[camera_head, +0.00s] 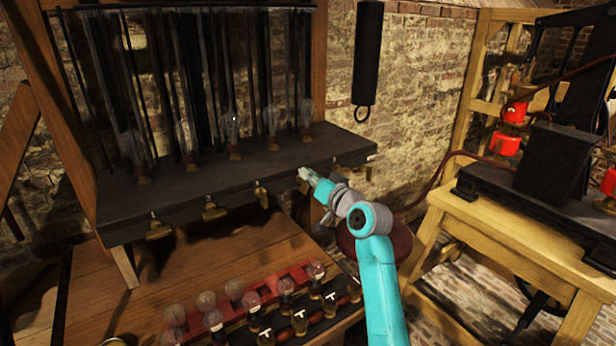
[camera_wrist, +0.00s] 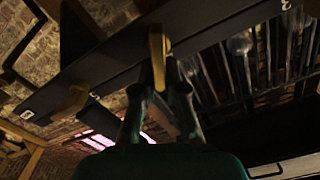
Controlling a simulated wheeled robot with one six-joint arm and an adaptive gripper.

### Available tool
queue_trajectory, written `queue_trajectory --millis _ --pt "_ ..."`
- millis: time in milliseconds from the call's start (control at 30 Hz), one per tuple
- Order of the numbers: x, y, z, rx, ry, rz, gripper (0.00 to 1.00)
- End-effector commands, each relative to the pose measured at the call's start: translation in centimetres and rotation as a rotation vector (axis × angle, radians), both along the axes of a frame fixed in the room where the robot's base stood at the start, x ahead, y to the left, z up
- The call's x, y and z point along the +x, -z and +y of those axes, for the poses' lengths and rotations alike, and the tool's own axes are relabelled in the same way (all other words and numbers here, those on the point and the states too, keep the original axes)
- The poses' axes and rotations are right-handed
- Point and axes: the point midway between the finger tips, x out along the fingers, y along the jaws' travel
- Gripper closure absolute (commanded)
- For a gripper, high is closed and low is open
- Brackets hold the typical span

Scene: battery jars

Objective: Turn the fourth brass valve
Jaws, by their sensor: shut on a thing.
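The brass valves hang in a row along the front edge of a dark shelf (camera_head: 235,175). The first (camera_head: 157,230), second (camera_head: 214,212) and third (camera_head: 262,196) show in the head view. My gripper (camera_head: 307,176) is at the shelf edge just right of the third, hiding most of what it holds. In the wrist view its fingertips (camera_wrist: 160,68) are closed on the lower part of the fourth brass valve (camera_wrist: 156,44), a narrow brass lever. Another brass valve (camera_wrist: 73,101) hangs apart to the left there.
Glass bulbs (camera_head: 232,128) stand on the shelf behind the valves. Several round bulbs (camera_head: 235,290) sit in a red rack on the wooden table (camera_head: 215,265) below. A black cylinder (camera_head: 368,52) hangs at upper right. A wooden stand (camera_head: 490,220) with red parts is at right.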

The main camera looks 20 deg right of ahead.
Motion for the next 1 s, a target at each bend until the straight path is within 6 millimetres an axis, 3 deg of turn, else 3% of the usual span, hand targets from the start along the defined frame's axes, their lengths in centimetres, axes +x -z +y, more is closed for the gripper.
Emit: queue_trajectory --millis 1000 --pt "0.4 1.9 -1.3 0.873 0.002 0.285 1.00"
